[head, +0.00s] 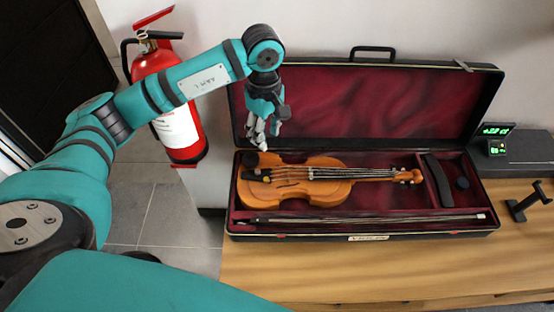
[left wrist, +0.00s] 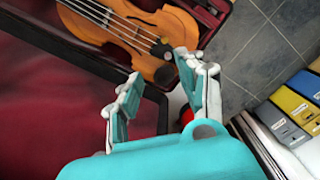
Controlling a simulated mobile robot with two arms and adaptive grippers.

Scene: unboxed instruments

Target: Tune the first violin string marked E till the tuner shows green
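The violin (head: 325,190) lies on its back in the open case, body to the left and scroll with pegs (head: 408,176) to the right. Its body end also shows in the left wrist view (left wrist: 140,30). The letter E is too small to make out. The tuner (head: 496,138) stands right of the case with green on its small screens; the readings are not legible. My left gripper (head: 260,137) hangs above the left end of the violin, in front of the lid. In the left wrist view its fingers (left wrist: 160,88) are apart with nothing between them. My right gripper is not in view.
The case (head: 480,110) has a raised red-lined lid behind the violin. A bow (head: 370,217) lies along its front. A black stand (head: 527,202) is on the wooden table (head: 400,268) at right. A fire extinguisher (head: 168,95) is at left; binders (left wrist: 280,115) show below.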

